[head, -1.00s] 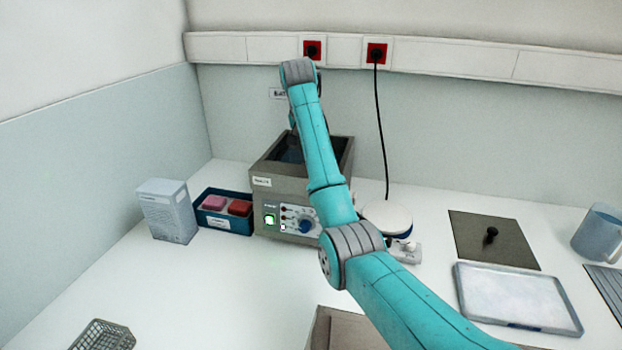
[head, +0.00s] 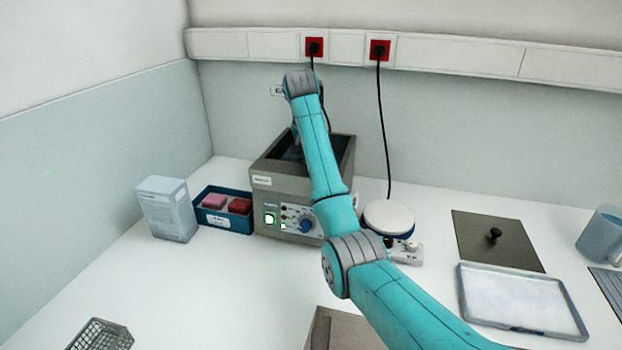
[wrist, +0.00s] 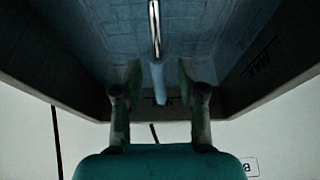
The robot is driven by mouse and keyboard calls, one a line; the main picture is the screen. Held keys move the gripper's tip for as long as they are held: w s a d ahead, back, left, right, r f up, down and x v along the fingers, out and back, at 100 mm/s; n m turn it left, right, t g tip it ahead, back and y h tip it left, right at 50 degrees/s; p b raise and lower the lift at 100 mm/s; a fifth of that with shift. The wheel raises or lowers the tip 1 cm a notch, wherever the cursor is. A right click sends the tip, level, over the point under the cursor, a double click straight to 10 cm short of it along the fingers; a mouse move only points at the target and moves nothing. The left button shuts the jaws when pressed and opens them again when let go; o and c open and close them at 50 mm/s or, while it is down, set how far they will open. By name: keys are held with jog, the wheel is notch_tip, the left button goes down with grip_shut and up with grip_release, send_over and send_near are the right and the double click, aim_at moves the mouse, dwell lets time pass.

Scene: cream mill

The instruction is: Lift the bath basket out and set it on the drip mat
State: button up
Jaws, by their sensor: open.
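The grey metal bath (head: 285,183) stands against the back wall, its top open and its panel lit green. In the wrist view I look into the bath (wrist: 75,60). A thin bright rod with a pale grip, seemingly the bath basket's handle (wrist: 157,75), runs between my fingers. My gripper (wrist: 159,80) is open, one finger on each side of the grip, with gaps to both. The basket's body is not clear in the dark bath. In the head view my arm hides the gripper. A ribbed grey mat (head: 607,281), possibly the drip mat, is cut off at the right edge.
Left of the bath are a blue rack (head: 224,221) with pink and red blocks and a white box (head: 167,208). A wire basket (head: 101,336) is at lower left. Right are a round white-topped device (head: 389,217), dark lid (head: 480,235), white-bottomed tray (head: 522,300) and mug (head: 602,234).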

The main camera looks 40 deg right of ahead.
grip_shut()
jog(key=shift+r, duration=0.1)
dwell(0.4)
